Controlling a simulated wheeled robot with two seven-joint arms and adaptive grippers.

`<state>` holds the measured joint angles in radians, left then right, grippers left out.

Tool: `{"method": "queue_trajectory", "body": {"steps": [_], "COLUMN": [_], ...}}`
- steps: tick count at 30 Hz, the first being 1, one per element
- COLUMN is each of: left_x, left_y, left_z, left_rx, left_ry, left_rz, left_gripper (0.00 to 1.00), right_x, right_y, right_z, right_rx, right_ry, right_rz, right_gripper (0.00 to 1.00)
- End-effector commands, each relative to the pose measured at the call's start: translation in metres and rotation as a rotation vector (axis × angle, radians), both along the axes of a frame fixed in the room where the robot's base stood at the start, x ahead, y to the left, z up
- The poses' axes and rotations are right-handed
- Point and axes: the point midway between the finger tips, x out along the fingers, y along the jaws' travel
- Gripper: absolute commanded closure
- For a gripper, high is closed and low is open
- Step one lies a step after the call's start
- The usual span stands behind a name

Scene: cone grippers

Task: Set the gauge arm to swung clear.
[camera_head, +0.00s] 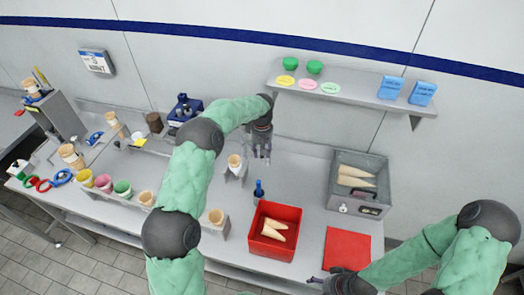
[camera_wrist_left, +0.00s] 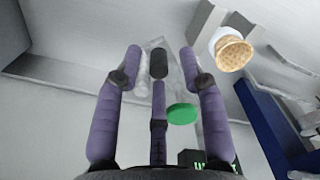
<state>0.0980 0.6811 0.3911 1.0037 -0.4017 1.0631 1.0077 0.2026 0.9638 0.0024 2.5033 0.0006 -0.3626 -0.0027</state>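My left gripper (camera_head: 262,155) is over the middle of the counter, just right of a small stand holding a cone (camera_head: 235,161). In the left wrist view its purple fingers (camera_wrist_left: 160,58) are spread apart. A clear, pale piece (camera_wrist_left: 174,78) shows behind and between them, with a green disc (camera_wrist_left: 182,114) close by; I cannot tell whether the fingers touch either. Which part is the gauge arm, and its setting, is unclear. The cone in a white holder (camera_wrist_left: 232,50) is at the upper right. My right gripper (camera_head: 326,281) is low at the front right, mostly hidden.
A red bin (camera_head: 254,240) with cones, a red mat (camera_head: 346,249) and a grey cone box (camera_head: 341,196) are to the right. A blue-topped tool (camera_head: 258,190) stands nearby. Several cups (camera_head: 122,187) line the left. A wall shelf (camera_head: 350,94) is above.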

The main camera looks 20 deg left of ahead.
Motion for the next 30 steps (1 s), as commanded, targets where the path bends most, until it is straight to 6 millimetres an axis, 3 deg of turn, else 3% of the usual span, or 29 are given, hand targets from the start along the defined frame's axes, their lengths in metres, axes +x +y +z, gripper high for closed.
{"method": "queue_trajectory", "body": {"steps": [8, 21, 30], "left_x": [0.0, 0.001, 0.0], "left_y": [-0.001, 0.0, 0.0], "left_z": [0.011, 0.092, 0.118], "left_rx": [0.0, 0.0, 0.0], "left_ry": [0.0, -0.004, 0.0], "left_rz": [-0.001, 0.0, 0.0], "left_gripper": [0.59, 0.59, 0.59], "right_x": [0.0, 0.0, 0.0], "right_y": [0.0, 0.0, 0.0], "right_z": [0.0, 0.0, 0.0], "right_rx": [0.0, 0.0, 0.0], "right_ry": [0.0, 0.0, 0.0], "right_rz": [0.0, 0.0, 0.0], "right_gripper": [0.18, 0.18, 0.18]}}
